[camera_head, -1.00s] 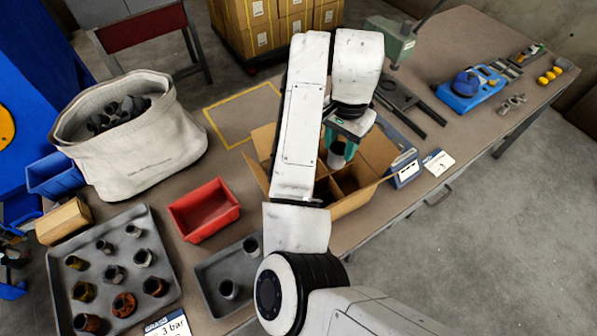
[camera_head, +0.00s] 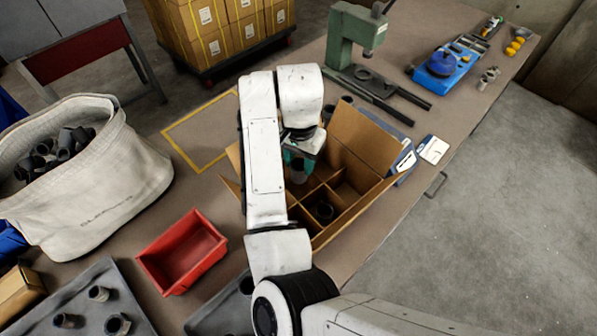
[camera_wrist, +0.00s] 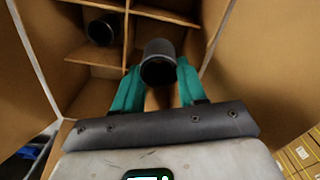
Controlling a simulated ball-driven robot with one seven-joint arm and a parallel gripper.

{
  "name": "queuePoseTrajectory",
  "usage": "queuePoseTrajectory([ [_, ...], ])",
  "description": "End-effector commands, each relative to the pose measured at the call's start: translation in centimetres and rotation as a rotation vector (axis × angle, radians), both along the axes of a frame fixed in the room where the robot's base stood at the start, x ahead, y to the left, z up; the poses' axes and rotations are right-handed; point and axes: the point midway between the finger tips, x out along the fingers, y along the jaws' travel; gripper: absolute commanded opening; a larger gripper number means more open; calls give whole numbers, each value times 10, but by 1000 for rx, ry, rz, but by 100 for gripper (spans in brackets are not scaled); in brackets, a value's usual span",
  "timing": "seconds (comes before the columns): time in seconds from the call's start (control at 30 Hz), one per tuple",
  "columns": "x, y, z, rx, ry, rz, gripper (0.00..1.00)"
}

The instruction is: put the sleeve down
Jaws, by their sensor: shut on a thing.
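A dark grey sleeve (camera_wrist: 158,62) is held between the teal fingers of my gripper (camera_wrist: 157,85) in the wrist view. In the head view the sleeve (camera_head: 298,172) hangs below my gripper (camera_head: 297,158), over the open divided cardboard box (camera_head: 345,222). I cannot tell how far it reaches into a compartment. Another dark sleeve (camera_head: 323,211) stands in a compartment of the box; it also shows at the upper left of the wrist view (camera_wrist: 102,30). Other visible compartments look empty. My arm hides the left part of the box.
A red bin (camera_head: 182,252) and a grey tray (camera_head: 80,305) lie left of the box. A canvas bag (camera_head: 95,185) holds several dark sleeves. A green press (camera_head: 352,45) stands behind the box. The box flaps stand open around it.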

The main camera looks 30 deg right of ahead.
Motion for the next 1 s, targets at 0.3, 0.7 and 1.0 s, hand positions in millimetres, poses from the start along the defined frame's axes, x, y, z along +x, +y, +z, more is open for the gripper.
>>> queuePoseTrajectory([
  [0.3, 0, 0, -31, -1, 1, 2, 0],
  [0.7, 0, 0, -43, 0, -2, 0, 0],
  [1.0, 0, 0, -51, 0, -1, 1, 0],
])
